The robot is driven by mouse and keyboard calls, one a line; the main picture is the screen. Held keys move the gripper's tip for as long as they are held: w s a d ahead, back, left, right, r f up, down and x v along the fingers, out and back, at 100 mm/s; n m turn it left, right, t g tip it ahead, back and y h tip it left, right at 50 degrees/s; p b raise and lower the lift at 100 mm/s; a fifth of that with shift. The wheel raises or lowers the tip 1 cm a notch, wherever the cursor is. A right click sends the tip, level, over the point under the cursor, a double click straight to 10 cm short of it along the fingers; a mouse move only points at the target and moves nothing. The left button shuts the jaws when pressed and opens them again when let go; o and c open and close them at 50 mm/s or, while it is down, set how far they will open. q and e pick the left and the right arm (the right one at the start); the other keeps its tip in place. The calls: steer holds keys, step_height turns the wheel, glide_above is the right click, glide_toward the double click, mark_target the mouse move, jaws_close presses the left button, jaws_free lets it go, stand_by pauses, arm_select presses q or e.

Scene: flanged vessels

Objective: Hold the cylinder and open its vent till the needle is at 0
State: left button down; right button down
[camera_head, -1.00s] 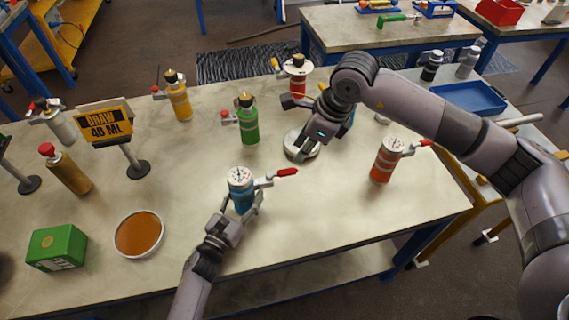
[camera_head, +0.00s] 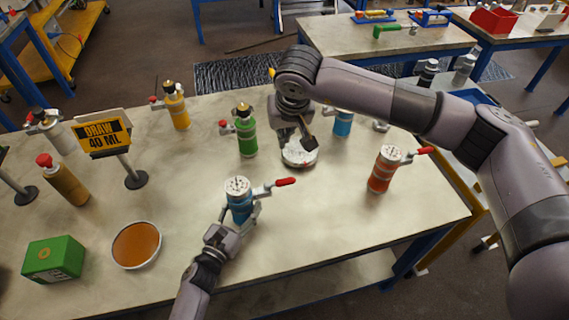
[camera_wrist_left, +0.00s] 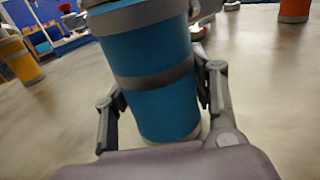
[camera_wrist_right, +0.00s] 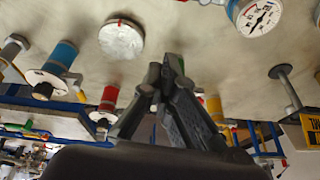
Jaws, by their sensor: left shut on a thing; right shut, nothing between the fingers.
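A blue cylinder (camera_head: 240,214) stands on the bench with a white dial gauge (camera_head: 237,187) on top and a red-handled lever (camera_head: 285,181) pointing right. My left gripper (camera_head: 246,218) is shut around its body; in the left wrist view the fingers (camera_wrist_left: 160,105) lie on both sides of the blue cylinder (camera_wrist_left: 165,105). My right gripper (camera_head: 306,142) is shut and empty, above and behind the cylinder, apart from the lever. Its closed fingers also show in the right wrist view (camera_wrist_right: 166,72). A gauge (camera_wrist_right: 258,17) with a dark needle appears there; I cannot read its value.
A round white disc (camera_head: 300,152) lies beneath my right gripper. Green (camera_head: 246,136), yellow (camera_head: 177,108), orange (camera_head: 382,172) and another blue cylinder (camera_head: 342,123) stand around. A "DRAW 40 ML" sign (camera_head: 103,134), orange dish (camera_head: 137,245) and green box (camera_head: 54,259) are left. The front right bench is clear.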

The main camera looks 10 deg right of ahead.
mark_target(280, 183)
step_height(280, 183, down, 10)
steer(key=n, duration=0.1)
steer(key=shift+f, duration=0.15)
stand_by(0.5)
